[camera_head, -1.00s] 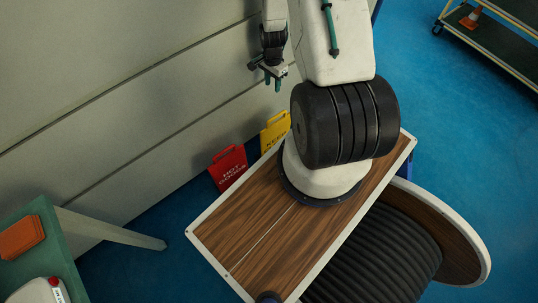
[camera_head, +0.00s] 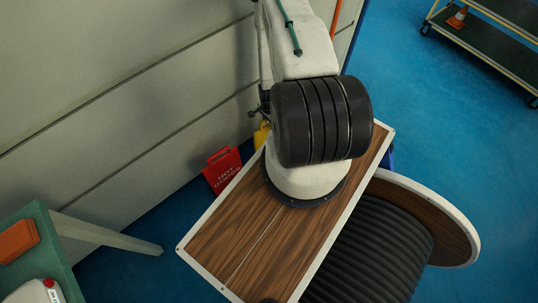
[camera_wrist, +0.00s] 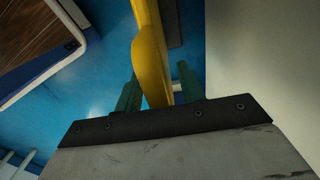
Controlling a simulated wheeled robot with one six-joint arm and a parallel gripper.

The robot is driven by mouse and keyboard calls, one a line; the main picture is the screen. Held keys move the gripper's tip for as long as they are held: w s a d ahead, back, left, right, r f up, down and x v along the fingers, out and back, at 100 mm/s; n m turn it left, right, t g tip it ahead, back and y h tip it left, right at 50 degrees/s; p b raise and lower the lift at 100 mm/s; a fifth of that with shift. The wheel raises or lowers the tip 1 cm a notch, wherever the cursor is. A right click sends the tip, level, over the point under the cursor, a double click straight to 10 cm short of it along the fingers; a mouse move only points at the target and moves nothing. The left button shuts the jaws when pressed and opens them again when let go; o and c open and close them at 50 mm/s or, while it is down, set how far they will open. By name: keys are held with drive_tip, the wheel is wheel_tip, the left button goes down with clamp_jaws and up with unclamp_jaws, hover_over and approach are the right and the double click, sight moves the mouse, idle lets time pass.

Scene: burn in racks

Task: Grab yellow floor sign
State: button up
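The yellow floor sign (camera_head: 261,134) stands by the wall, mostly hidden behind my arm in the head view. In the wrist view the yellow sign (camera_wrist: 151,62) rises between the two green fingers of my gripper (camera_wrist: 158,90). The fingers stand apart on either side of it. A gap shows between the sign and the right finger; the left finger lies close to the sign, and I cannot tell whether they touch. In the head view the fingers are hidden behind the arm.
A red sign (camera_head: 223,170) stands just left of the yellow one against the wall (camera_head: 120,100). A green table (camera_head: 45,260) is at lower left. A large cable reel (camera_head: 450,225) stands at right. A cart (camera_head: 490,45) is at upper right. Blue floor between is open.

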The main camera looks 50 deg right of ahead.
drive_tip(key=shift+f, duration=0.5)
drive_tip(key=shift+c, duration=0.3)
clamp_jaws()
drive_tip(key=shift+r, duration=0.1)
idle(0.7)
